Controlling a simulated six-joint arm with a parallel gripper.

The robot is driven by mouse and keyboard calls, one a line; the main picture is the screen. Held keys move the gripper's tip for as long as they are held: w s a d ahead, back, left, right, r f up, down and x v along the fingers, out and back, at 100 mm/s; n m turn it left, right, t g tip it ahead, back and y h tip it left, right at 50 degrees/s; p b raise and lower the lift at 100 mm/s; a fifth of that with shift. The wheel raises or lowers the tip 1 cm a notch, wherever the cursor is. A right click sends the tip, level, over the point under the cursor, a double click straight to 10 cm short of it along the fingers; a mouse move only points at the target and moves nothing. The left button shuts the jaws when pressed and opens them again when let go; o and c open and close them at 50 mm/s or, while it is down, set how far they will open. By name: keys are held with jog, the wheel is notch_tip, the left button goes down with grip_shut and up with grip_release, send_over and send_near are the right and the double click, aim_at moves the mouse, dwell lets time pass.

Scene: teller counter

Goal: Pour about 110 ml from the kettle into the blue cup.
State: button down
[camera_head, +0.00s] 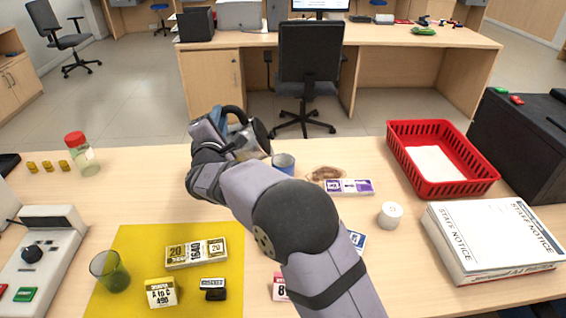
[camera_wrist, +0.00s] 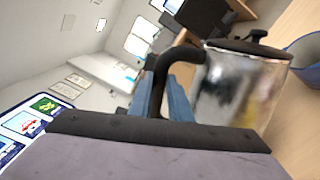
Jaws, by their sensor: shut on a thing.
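The kettle (camera_head: 252,143) has a shiny metal body, a black lid and a black handle. It is tilted to the right, off the counter, with its lid side toward the blue cup. My gripper (camera_head: 222,122) is shut on its handle; in the wrist view the blue fingers (camera_wrist: 165,97) are around the handle beside the metal body (camera_wrist: 235,90). The blue cup (camera_head: 284,160) stands on the counter just right of and below the kettle, partly hidden by my arm. Its rim also shows at the wrist view's right edge (camera_wrist: 304,66). I cannot see any stream or the cup's level.
A brown patch (camera_head: 326,173) and a purple-banded note bundle (camera_head: 350,187) lie right of the cup. A white roll (camera_head: 390,214), red basket (camera_head: 411,160) and paper stack (camera_head: 470,255) are farther right. A red-lidded jar (camera_head: 85,158) and green tumbler (camera_head: 112,275) stand left.

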aim_at(230, 108)
jog(key=shift+d+r+m, duration=0.3)
jog(key=shift+d+r, duration=0.1)
jog(key=shift+r, duration=0.45)
jog(key=shift+d+r+m+p, duration=0.45)
jog(key=shift+d+r+m, duration=0.1)
jog(key=shift+d, duration=0.25)
jog(key=shift+d+b, duration=0.4)
jog(key=shift+b, duration=0.2)
jog(key=shift+d+r+m+b, duration=0.35)
jog(key=shift+d+m+b, duration=0.15)
jog(key=shift+d+b, duration=0.45)
jog(key=shift+d+r+m+b, duration=0.4)
jog(key=shift+d+b, duration=0.35)
jog(key=shift+b, duration=0.4)
jog(key=shift+d+r, duration=0.1)
jog(key=shift+s+m+b, duration=0.1)
jog(key=shift+m+b, duration=0.15)
jog(key=shift+b, duration=0.2)
jog(key=shift+d+r+m+b, duration=0.3)
jog(key=shift+d+b, duration=0.2)
jog(key=shift+b, duration=0.25)
